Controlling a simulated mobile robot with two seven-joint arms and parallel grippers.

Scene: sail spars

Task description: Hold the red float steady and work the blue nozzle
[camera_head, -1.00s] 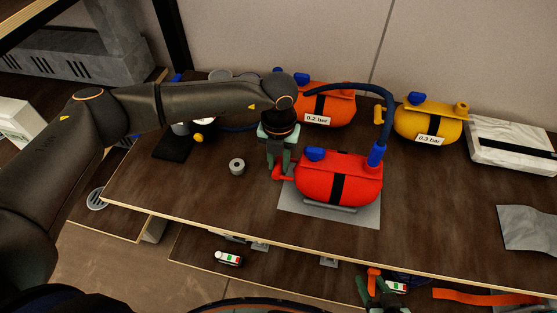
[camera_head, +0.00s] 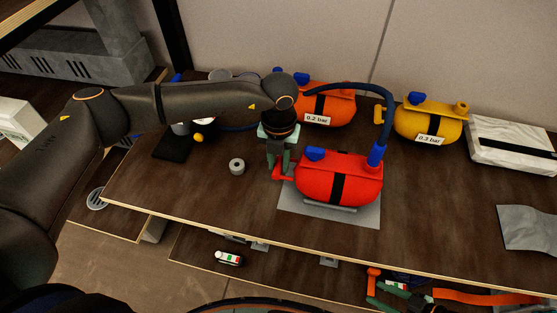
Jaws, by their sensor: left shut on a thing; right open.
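The red float (camera_head: 318,180) with a black strap sits on a grey mat (camera_head: 362,215) on the table. The blue nozzle (camera_head: 376,156) stands at the float's top right, with a dark blue hose (camera_head: 386,110) rising from it and arching back left. A blue cap (camera_head: 314,153) is at the float's top left. My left gripper (camera_head: 280,174) is at the float's left end, shut on it at the red part there; the exact contact is partly hidden. My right gripper (camera_head: 374,288) is open and empty at the bottom edge, below the table's front edge, far from the nozzle.
An orange-red float (camera_head: 335,108) marked 0.2 bar and a yellow float (camera_head: 430,120) marked 0.3 bar stand behind. A grey roll (camera_head: 237,166) lies left of the mat. A grey cloth (camera_head: 530,228) and a marbled block (camera_head: 510,145) are at right.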

